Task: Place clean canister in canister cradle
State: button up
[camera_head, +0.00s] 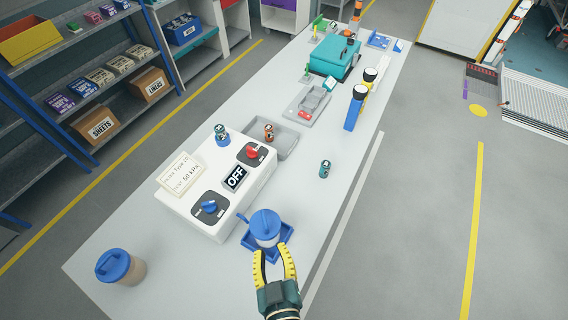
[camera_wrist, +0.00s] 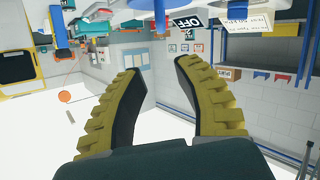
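A pale canister with a blue lid (camera_head: 265,224) stands upright at a blue square cradle (camera_head: 249,246) on the near part of the bench. The cradle's rim shows around its base; whether it is fully seated I cannot tell. A second canister (camera_head: 121,267), blue-lidded with a brownish body, stands at the bench's near left. My gripper (camera_head: 273,251) is open and empty, its yellow fingers just on the near side of the pale canister. In the wrist view my gripper (camera_wrist: 158,70) is open with nothing between the fingers, and a blue part (camera_wrist: 159,16) shows beyond them.
A white control box (camera_head: 222,190) with knobs and an OFF sign stands behind the cradle. A small teal can (camera_head: 325,168) stands to the right. A grey tray (camera_head: 272,142) and teal case (camera_head: 335,56) lie farther back. Bench space between the two canisters is clear.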

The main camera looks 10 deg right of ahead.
jog(key=w+d+r+m+t+h, duration=0.1)
jog(key=w+r, duration=0.2)
jog(key=r, duration=0.4)
jog(key=w+d+r+m+t, duration=0.1)
jog(key=w+r+t, duration=0.15)
jog(key=r, duration=0.45)
jog(key=s+d+r+t, duration=0.1)
jog(key=d+r+t, duration=0.1)
jog(key=r, duration=1.1)
jog(key=s+d+r+t, duration=0.1)
jog(key=d+r+t, duration=0.1)
jog(key=r, duration=1.2)
jog(key=shift+m, duration=0.4)
notch_tip(320, 180, up, 15)
jog(key=p, duration=1.5)
jog(key=shift+f, duration=0.15)
